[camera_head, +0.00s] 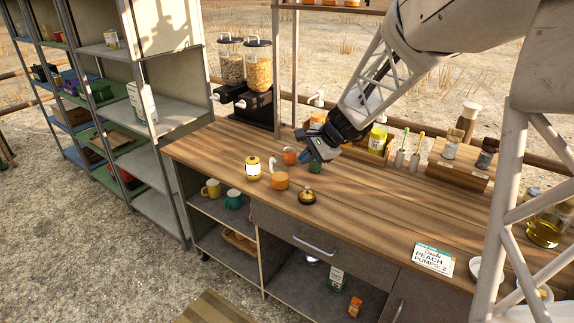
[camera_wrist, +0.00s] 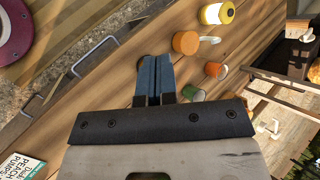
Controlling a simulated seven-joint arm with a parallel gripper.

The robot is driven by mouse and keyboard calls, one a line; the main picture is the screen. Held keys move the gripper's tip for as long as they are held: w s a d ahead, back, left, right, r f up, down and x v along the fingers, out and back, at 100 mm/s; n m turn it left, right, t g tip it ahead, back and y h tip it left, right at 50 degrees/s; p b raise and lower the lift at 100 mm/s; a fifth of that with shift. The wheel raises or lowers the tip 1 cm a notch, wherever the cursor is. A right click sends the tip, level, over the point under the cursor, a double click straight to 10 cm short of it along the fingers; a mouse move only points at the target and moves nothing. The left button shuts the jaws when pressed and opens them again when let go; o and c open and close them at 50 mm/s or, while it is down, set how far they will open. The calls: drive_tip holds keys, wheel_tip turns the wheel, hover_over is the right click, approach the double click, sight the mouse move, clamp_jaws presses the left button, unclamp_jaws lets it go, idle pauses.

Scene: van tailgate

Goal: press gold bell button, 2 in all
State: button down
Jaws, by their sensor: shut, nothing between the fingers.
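The gold bell (camera_head: 306,198) with its dark base stands on the wooden counter near the front edge, above the drawer. My gripper (camera_head: 306,158) is above the counter, behind the bell in the head view and apart from it. Its blue fingers are shut together and empty, as the wrist view (camera_wrist: 155,62) also shows. In the wrist view the bell is not clearly seen; the fingers may hide it.
A card reading "PEACH PUMPS: 2" (camera_head: 433,260) lies at the front right.

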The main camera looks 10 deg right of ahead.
sight(308, 188)
drive_tip(key=w+d+f+m+t+y, duration=0.1)
drive_tip(key=w+d+f+m, duration=0.2)
drive_tip(key=w+f, duration=0.2)
drive_tip(key=w, duration=0.3)
drive_tip(key=shift+w+d, duration=0.25)
drive_tip(key=shift+f, duration=4.35)
drive_tip(key=shift+f, duration=0.95)
drive_tip(key=shift+r, duration=0.2)
idle(0.4)
drive_tip(key=shift+r, duration=0.75)
